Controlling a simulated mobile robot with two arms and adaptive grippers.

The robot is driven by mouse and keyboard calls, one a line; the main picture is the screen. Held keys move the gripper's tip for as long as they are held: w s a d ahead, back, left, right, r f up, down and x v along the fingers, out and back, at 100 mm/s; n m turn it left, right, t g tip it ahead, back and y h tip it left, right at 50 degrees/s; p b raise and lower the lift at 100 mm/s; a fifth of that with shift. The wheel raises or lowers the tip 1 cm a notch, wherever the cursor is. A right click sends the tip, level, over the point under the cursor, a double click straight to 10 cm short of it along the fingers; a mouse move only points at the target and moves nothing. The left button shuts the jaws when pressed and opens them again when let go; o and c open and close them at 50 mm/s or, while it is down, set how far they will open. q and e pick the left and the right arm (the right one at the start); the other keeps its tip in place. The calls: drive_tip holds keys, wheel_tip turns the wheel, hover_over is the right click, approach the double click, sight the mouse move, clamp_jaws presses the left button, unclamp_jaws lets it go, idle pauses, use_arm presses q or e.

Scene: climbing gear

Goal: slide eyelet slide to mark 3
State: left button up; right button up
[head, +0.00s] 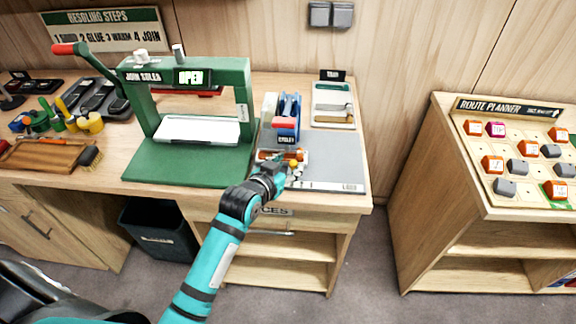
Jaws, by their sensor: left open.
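The eyelet press (288,106), blue with a red front piece and a small dark label, stands on a grey plate (340,160) at the right end of the workbench. Small tick-like marks line the plate's front edge; their numbers are too small to read. My left gripper (283,170) is open, low over the front of the plate, just in front of the press. An orange-brown piece (270,155) and a small yellow piece (294,165) lie at its fingertips. The gripper partly hides them, and I cannot tell whether it touches them. My right gripper is not in view.
A green sole press (190,170) with a red lever stands left of the gripper. A white tray (320,104) lies behind, right of the eyelet press. A wooden tray (45,154) and brush lie far left. A route planner board (525,189) stands right, across a floor gap.

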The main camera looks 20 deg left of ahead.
use_arm(q)
drive_tip(key=shift+s+d+r, duration=0.1)
drive_tip(key=shift+s+r, duration=0.05)
drive_tip(key=shift+s, duration=0.05)
drive_tip(key=v, duration=1.1)
drive_tip(key=shift+s, duration=0.25)
